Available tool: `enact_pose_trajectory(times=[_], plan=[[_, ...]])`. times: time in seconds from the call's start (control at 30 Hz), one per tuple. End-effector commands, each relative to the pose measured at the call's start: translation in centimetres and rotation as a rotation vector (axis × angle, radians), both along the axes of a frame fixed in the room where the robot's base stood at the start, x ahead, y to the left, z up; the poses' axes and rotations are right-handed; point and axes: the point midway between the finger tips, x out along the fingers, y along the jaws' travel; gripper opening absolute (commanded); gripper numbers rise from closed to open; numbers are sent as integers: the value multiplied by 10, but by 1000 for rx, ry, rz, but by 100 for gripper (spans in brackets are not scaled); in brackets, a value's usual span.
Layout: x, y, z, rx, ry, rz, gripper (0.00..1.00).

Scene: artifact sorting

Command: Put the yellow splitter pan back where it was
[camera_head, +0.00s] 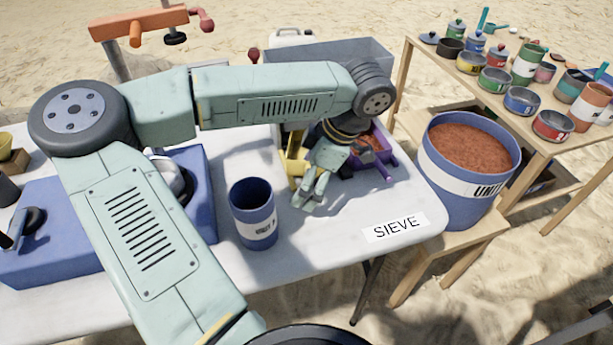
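The yellow splitter pan (294,170) stands on the white table, just left of my gripper. Only its yellow edge and side show; my gripper and wrist hide much of it. My gripper (311,196) points down over the table between the yellow pan and a purple pan (391,160). The fingers are small in view and overlap, so I cannot tell whether they are open, shut or touching the yellow pan. The purple pan holds reddish soil and is partly hidden by my wrist.
A blue cup (253,212) stands left of my gripper. A grey bin (360,50) is behind the arm. A large blue bucket of soil (450,195) stands to the right. The table (330,235) is clear around the SIEVE label (396,227). Pots fill the right shelf (428,58).

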Motion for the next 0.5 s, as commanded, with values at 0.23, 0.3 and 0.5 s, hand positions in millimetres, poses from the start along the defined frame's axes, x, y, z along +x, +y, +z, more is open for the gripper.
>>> enact_pose_trajectory(times=[0.23, 0.3, 0.5], plan=[[0, 0, 14, 0, 0, 0, 95], [0, -4, 20, 2, -3, -1, 95], [-2, -22, 63, 2, -5, -1, 95]])
